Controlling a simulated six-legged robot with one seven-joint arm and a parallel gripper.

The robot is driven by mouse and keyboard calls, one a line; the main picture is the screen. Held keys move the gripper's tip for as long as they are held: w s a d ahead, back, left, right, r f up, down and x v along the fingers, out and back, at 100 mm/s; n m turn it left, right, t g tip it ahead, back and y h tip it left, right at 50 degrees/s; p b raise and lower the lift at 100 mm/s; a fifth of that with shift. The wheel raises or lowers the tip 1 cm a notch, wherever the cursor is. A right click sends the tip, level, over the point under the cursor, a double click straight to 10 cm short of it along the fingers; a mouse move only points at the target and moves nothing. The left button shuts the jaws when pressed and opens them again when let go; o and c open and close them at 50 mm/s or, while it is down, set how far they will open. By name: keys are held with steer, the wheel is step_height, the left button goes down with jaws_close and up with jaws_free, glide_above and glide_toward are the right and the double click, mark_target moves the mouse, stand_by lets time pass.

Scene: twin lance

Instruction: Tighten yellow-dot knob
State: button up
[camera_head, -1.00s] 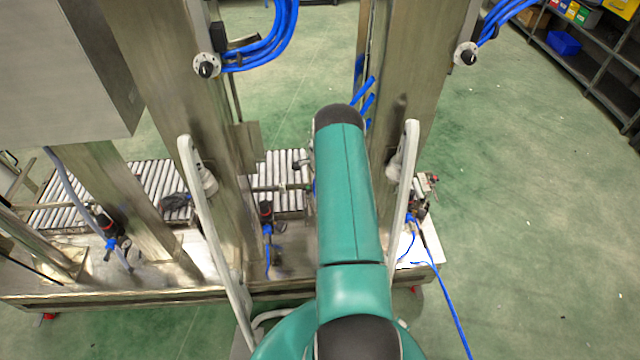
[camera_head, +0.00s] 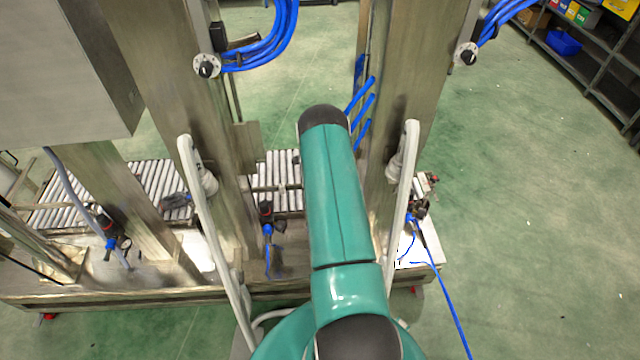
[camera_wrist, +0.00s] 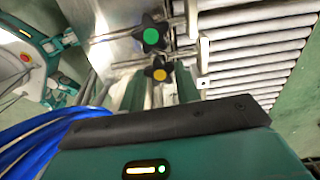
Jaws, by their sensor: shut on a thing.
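The yellow-dot knob (camera_wrist: 159,73) is a black star-shaped knob with an orange-yellow centre, near the middle of the wrist view. A similar black knob with a green dot (camera_wrist: 152,36) sits just above it in the picture. My gripper (camera_wrist: 160,84) shows its teal fingers on either side of the yellow-dot knob, shut on it. The dark edge of my gripper's housing hides the lower part of the fingers. In the head view my teal arm hides the gripper and both knobs.
A metal rail and roller conveyor (camera_wrist: 255,50) lie beside the knobs. Blue hoses (camera_wrist: 40,140) run at the lower left of the wrist view. In the head view, steel columns (camera_head: 395,100) stand close to my arm; green floor on the right is open.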

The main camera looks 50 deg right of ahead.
steer(key=o, duration=1)
step_height(320, 180, up, 14)
steer(key=shift+f, duration=0.1)
steer(key=shift+a, duration=0.1)
